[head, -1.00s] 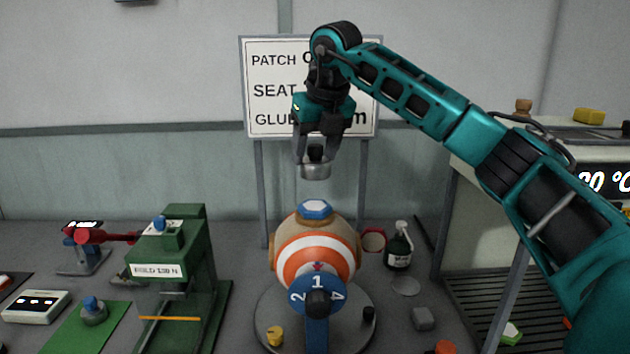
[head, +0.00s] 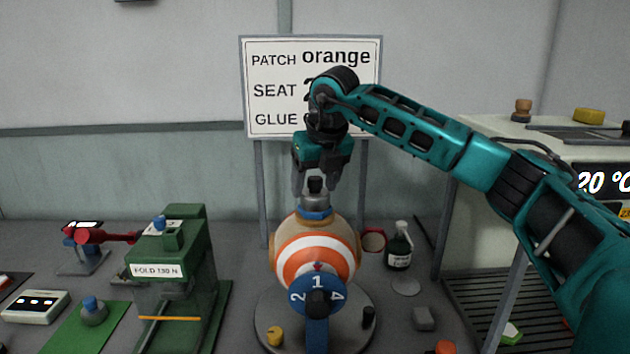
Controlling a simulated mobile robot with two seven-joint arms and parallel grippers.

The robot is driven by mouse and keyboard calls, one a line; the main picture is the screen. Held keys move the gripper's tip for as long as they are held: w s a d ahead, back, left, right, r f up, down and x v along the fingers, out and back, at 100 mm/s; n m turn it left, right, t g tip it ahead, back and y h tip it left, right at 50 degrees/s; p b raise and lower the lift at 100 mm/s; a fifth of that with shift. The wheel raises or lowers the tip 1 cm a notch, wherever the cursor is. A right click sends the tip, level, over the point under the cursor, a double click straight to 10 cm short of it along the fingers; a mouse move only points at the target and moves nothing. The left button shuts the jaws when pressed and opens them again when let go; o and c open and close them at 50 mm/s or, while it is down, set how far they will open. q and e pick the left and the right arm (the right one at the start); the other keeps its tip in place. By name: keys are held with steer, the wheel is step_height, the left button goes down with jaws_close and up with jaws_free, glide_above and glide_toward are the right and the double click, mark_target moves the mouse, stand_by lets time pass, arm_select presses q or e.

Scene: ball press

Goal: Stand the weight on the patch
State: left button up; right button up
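The weight (head: 316,201), a grey metal cylinder with a black knob, stands upright on top of the orange, white and tan ball (head: 316,260). Under it the blue patch (head: 316,216) shows only as a rim at the ball's crown; the weight covers the rest. My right gripper (head: 315,185) is directly above the weight, one finger on each side of the knob. The fingers look spread, with gaps beside the knob. My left gripper is not in view.
The ball sits on a round grey stand (head: 270,310) with a blue numbered dial (head: 317,283). A green press (head: 175,262) stands to the left. A dark bottle (head: 398,250) and a grey block (head: 423,318) are to the right. A sign (head: 268,85) stands behind.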

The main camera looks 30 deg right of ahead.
steer(key=o, duration=0.3)
steer(key=shift+r, duration=0.1)
steer(key=v, duration=1.2)
steer(key=shift+s, duration=0.1)
